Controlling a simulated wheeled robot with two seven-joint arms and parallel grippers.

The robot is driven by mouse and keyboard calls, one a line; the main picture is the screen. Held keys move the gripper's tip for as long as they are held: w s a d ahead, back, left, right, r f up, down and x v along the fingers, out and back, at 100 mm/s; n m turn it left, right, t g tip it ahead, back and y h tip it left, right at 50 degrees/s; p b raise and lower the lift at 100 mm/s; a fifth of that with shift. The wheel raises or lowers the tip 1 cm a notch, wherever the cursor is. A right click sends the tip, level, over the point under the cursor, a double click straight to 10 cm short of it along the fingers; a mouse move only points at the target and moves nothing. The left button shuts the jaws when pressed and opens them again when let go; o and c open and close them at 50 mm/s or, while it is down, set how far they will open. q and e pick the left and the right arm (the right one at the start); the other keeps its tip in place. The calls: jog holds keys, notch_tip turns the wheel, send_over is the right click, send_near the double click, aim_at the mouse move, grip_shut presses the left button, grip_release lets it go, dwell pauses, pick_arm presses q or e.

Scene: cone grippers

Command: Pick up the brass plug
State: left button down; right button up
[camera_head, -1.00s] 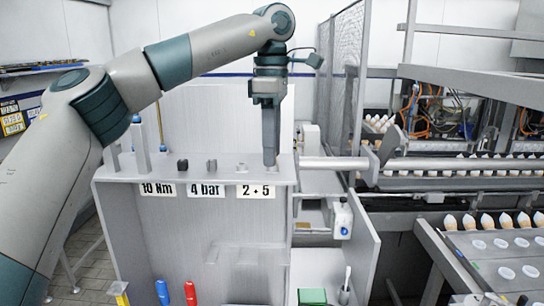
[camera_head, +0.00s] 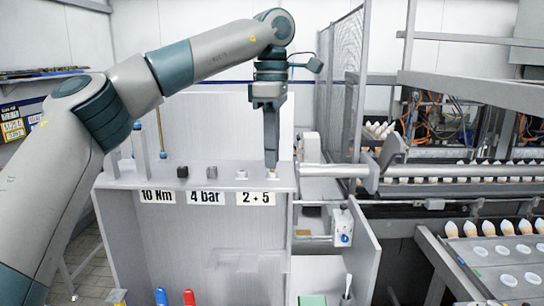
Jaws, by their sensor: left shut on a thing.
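My left gripper (camera_head: 271,160) points straight down over the right end of the grey bench's top shelf (camera_head: 130,181). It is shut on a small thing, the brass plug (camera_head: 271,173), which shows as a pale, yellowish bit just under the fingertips. The fingers hide most of it. I cannot tell whether the plug still touches the shelf. My right gripper is not in view.
Left of the gripper on the shelf stand a small pale part (camera_head: 242,174), a grey block (camera_head: 211,172) and a black block (camera_head: 182,171). Labels hang on the front edge. A grey horizontal beam (camera_head: 330,171) lies close on the right.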

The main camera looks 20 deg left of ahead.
pick_arm(q)
jog(key=shift+r+b, duration=0.4)
jog(key=shift+r, duration=0.2)
notch_tip(320, 180, up, 2)
jog(key=shift+d+r+b, duration=0.1)
jog(key=shift+r+b, duration=0.05)
jog(key=shift+b, duration=0.3)
jog(key=d+r+p, duration=0.1)
jog(key=d+r, duration=0.2)
jog(key=d, duration=0.2)
jog(key=w+d+r+p, duration=0.1)
jog(key=d+r, duration=0.3)
jog(key=d, duration=0.2)
jog(key=shift+w+d, duration=0.15)
jog(key=shift+d, duration=0.15)
